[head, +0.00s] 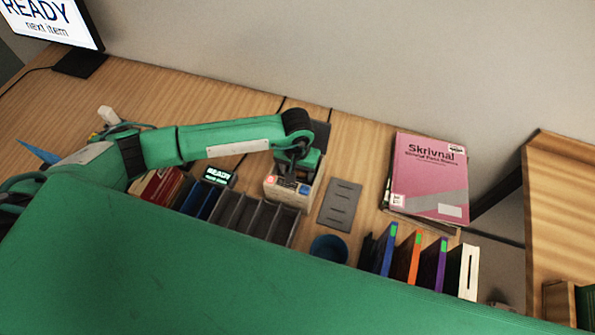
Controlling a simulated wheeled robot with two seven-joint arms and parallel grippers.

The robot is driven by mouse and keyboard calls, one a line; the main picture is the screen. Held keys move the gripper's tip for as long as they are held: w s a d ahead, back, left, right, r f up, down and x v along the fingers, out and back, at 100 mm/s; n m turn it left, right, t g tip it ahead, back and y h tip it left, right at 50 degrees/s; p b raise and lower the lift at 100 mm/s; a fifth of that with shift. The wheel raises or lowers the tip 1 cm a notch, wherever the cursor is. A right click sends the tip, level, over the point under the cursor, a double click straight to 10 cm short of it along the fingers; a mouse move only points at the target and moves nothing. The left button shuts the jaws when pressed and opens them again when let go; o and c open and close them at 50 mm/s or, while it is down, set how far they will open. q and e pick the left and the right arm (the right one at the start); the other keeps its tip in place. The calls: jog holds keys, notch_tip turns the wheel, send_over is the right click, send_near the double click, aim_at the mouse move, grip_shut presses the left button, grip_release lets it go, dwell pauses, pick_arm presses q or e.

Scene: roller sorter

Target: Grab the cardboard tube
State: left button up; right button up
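I cannot make out a cardboard tube for certain in the head view. A small pale beige object (108,115) stands behind my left arm at the far left, and I cannot tell what it is. My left arm reaches in from the left and bends down at its wrist. My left gripper (293,170) points down over a small beige device with a red button (285,192). Its fingertips are too small and dark to read, and I see nothing clearly held. My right gripper is not in view.
A dark slotted rack (245,215), a grey slotted plate (340,205), a blue cup (328,248) and several upright books (405,257) stand along the wooden desk (190,95). A pink book (430,178) lies at right. A large green surface hides the foreground.

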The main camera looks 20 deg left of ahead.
pick_arm(q)
jog(key=c, duration=0.7)
jog(key=shift+r, duration=0.15)
